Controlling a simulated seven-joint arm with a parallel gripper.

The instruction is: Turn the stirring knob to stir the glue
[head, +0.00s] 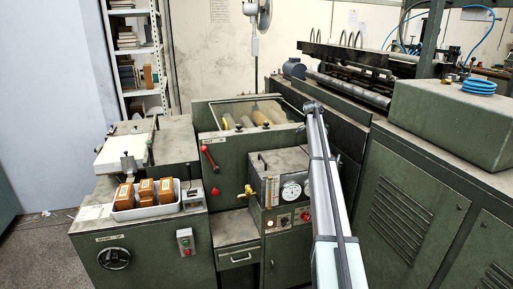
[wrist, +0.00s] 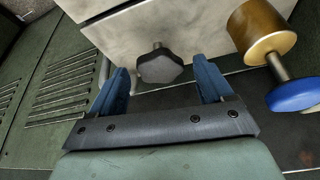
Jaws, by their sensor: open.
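A dark grey lobed knob (wrist: 161,69) sits on a short shaft at the edge of a pale, scuffed panel in the wrist view. It carries no readable label, so I cannot confirm that it is the stirring knob. My gripper (wrist: 162,64) is open, with one blue finger to the left of the knob and one to the right. Gaps show on both sides, and I see no contact. How deep the knob lies between the fingers is unclear. In the head view my arm reaches up to the machine's middle, and I cannot make out the fingers or this knob there.
A brass fitting with a blue knob (wrist: 292,94) stands close to the right finger. A slotted green panel (wrist: 62,92) lies left. In the head view, a gauge box (head: 272,162), red lever (head: 209,158) and white tray (head: 150,211) of brown-orange containers stand left of my arm.

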